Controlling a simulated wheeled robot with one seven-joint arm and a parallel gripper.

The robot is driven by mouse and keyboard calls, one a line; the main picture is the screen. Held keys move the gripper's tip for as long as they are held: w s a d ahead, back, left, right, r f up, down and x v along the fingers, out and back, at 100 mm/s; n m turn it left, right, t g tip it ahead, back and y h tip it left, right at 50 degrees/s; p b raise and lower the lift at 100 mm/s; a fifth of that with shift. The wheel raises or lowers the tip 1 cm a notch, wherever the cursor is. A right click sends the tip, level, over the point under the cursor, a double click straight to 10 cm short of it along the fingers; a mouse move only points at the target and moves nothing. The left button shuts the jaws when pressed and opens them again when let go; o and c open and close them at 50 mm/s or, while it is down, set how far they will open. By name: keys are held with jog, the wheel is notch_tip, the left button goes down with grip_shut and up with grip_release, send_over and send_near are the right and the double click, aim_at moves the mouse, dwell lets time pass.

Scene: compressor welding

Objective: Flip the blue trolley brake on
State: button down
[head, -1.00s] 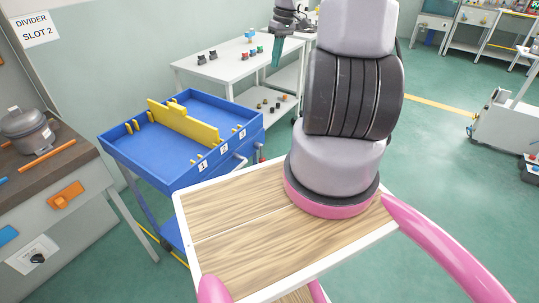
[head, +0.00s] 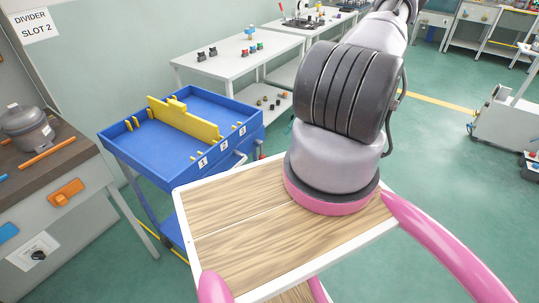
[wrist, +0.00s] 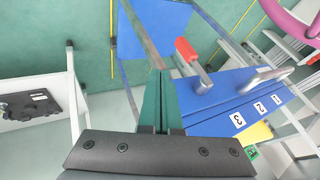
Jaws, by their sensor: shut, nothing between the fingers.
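The blue trolley (head: 150,163) stands left of centre in the head view, with a yellow divider (head: 182,120) in its tray. A red-handled lever, apparently the brake, sits on the trolley's side; its red grip (wrist: 187,50) and grey metal base (wrist: 203,83) show clearly in the wrist view. A small red part of the lever (head: 262,153) shows in the head view. My gripper (wrist: 160,73) has green fingers, shut and empty, pointing down left of the lever and apart from it in the picture. In the head view my arm mostly hides the gripper.
A grey handle (wrist: 266,80) projects from the trolley beside the lever. A white table (head: 215,65) with small parts stands behind the trolley. A workbench (head: 60,175) with a compressor (head: 27,128) is at the left.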

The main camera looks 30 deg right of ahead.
jog(key=shift+s+f, duration=0.1)
jog(key=shift+f, duration=0.5)
jog(key=shift+a, duration=0.1)
jog(key=s+a+f, duration=0.1)
jog(key=a+f, duration=0.7)
jog(key=a, duration=0.1)
jog(key=shift+a, duration=0.15)
